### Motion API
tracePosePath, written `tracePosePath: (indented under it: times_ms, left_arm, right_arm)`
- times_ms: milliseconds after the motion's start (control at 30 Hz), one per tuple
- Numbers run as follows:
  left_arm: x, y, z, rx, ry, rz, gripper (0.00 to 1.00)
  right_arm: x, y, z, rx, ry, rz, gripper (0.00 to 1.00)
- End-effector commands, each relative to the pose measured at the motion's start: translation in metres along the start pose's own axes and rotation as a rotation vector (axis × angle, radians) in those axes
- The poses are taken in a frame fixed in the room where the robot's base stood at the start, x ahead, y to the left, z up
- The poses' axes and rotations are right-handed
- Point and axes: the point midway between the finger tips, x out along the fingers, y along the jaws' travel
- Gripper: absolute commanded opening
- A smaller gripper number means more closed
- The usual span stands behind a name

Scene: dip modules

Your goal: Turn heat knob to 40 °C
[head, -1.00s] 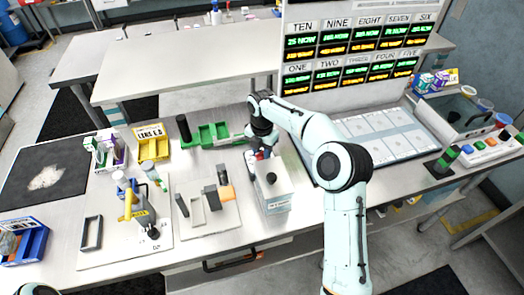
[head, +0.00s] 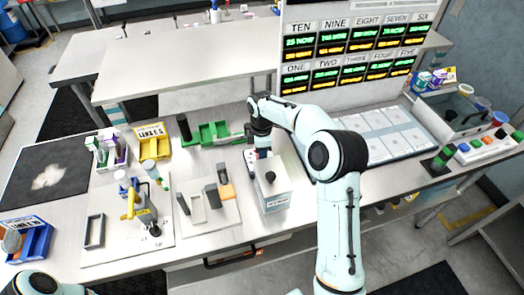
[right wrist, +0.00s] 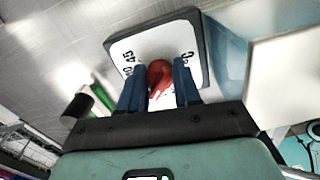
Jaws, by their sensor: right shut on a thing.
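The heat knob (right wrist: 159,78) is red and sits on a white dial plate (right wrist: 152,45) with a dark rim in the right wrist view. Printed numbers show on both sides of the knob; one seems to read 45, and the other is hard to read. My right gripper (right wrist: 160,90) has its two blue fingers on either side of the knob and is shut on it. The fingers and wrist hide part of the dial. In the head view my right gripper (head: 259,152) is at the back of a pale box (head: 274,194) with a black top knob. My left gripper is out of view.
Left of the box stand a grey plate (head: 225,215) with small blocks and a yellow-handled device (head: 133,207). Green trays (head: 212,133) and a yellow bin (head: 155,150) lie behind. A large display board (head: 350,55) stands behind right.

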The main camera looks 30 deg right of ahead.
Motion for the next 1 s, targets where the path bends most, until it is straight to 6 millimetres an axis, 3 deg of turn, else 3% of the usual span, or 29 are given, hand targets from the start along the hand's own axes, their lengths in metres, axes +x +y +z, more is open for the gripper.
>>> tracePosePath:
  times_ms: [1000]
  left_arm:
    - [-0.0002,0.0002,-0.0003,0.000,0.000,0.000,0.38]
  right_arm:
    - [-0.0023,-0.0008,-0.0046,0.901,0.010,0.006,0.02]
